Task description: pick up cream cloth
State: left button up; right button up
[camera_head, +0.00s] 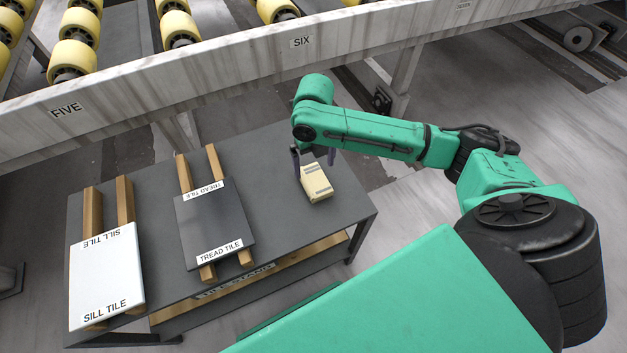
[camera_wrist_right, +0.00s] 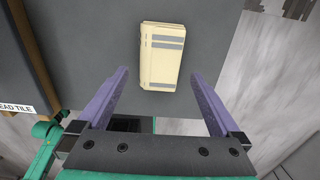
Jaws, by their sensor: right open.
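The cream cloth (camera_head: 316,182) is a small folded block with grey stripes. It lies on the right part of the dark tile stand table (camera_head: 270,170). In the right wrist view the cloth (camera_wrist_right: 162,56) lies ahead of the fingertips, roughly centred between them. My right gripper (camera_head: 313,156) is just beyond the cloth in the head view, with purple fingers pointing down. In the right wrist view my right gripper (camera_wrist_right: 160,75) is open, its two fingers apart and nothing between them. I cannot tell whether a finger touches the cloth. My left gripper is not in view.
A white sill tile (camera_head: 105,278) and a dark tread tile (camera_head: 214,222) rest on wooden bars left of the cloth. A roller conveyor with a pale side rail (camera_head: 200,75) runs behind the table. Bare tabletop surrounds the cloth.

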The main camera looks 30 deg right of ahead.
aim_at(314, 178)
notch_tip(314, 178, down, 6)
jog(key=shift+r+b, duration=0.1)
jog(key=shift+b, duration=0.45)
jog(key=c, duration=1.2)
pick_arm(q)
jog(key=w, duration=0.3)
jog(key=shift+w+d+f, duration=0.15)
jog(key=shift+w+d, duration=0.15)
pick_arm(e)
jog(key=shift+r, duration=0.1)
notch_tip(314, 178, up, 6)
jog(key=shift+w+f+p, duration=0.1)
jog(key=shift+f+p, duration=0.1)
jog(key=shift+p, duration=0.6)
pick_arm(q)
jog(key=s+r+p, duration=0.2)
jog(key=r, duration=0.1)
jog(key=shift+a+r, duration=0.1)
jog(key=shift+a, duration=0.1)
pick_arm(e)
notch_tip(314, 178, up, 14)
jog(key=shift+r, duration=0.2)
